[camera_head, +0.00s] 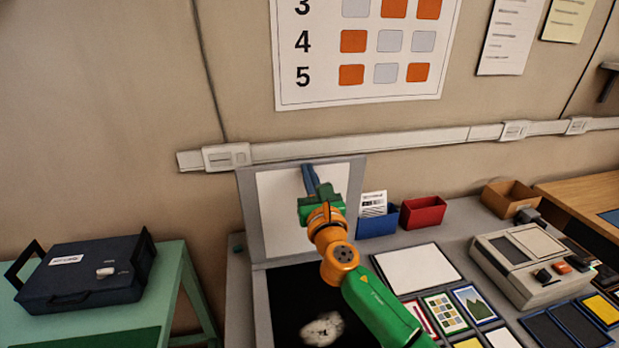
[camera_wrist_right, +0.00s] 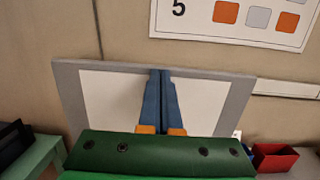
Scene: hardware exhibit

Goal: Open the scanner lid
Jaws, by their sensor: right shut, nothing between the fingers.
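The scanner lid (camera_head: 272,210) stands raised, near upright, at the back of the scanner, with its white inner face toward me. The dark scanner bed (camera_head: 285,293) lies uncovered in front of it, with a pale crumpled-looking patch on it. My right gripper (camera_head: 311,180) is in front of the lid's inner face, its blue fingers shut and empty. In the right wrist view the shut fingers (camera_wrist_right: 161,88) reach up over the middle of the lid (camera_wrist_right: 110,95), near its top edge. I cannot tell whether they touch it. My left gripper is not in view.
A dark case (camera_head: 85,275) sits on a green table at the left. Right of the lid stand a blue box (camera_head: 377,224) and a red box (camera_head: 423,212). A beige device (camera_head: 530,262) and several cards lie further right. A wall rail (camera_head: 360,146) runs behind.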

